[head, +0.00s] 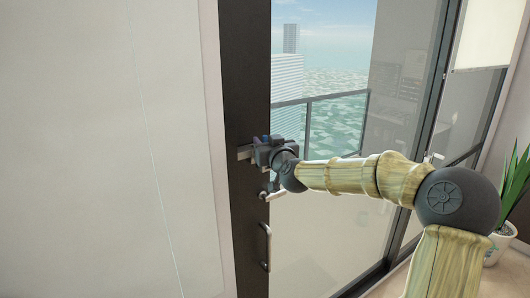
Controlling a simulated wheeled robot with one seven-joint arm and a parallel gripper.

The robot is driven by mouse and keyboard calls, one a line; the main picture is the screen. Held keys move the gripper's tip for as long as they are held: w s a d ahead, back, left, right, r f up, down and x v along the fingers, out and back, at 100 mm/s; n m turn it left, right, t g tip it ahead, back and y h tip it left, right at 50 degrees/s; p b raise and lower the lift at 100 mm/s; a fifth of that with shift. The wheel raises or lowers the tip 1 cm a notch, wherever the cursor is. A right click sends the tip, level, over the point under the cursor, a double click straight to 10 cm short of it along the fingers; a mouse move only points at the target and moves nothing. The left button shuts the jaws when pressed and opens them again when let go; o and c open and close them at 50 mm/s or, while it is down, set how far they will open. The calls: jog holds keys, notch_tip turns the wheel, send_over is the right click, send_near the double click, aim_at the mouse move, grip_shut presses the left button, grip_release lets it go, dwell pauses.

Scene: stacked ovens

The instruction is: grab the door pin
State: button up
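My gripper (262,151) is at the dark door frame (245,90), at about the middle of the picture. Its fingers face the frame and are mostly hidden by the gripper's own body and wrist, so I cannot see whether they are open or shut. A small light metal piece (244,154) shows just left of the gripper against the frame. It may be the door pin or part of the gripper; I cannot tell which. I cannot tell whether the gripper touches the frame. A small metal lever (271,190) shows just below the gripper.
A curved metal pull handle (265,246) is lower on the frame. A large pale panel (110,150) fills the left side. Glass doors (330,240) open a view to a balcony railing (322,98) and water. A potted plant (502,240) stands at the right edge.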

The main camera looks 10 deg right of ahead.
grip_shut()
jog(key=shift+r, duration=0.15)
notch_tip(320, 180, up, 10)
jog(key=b, duration=0.2)
dwell(0.3)
dwell(0.4)
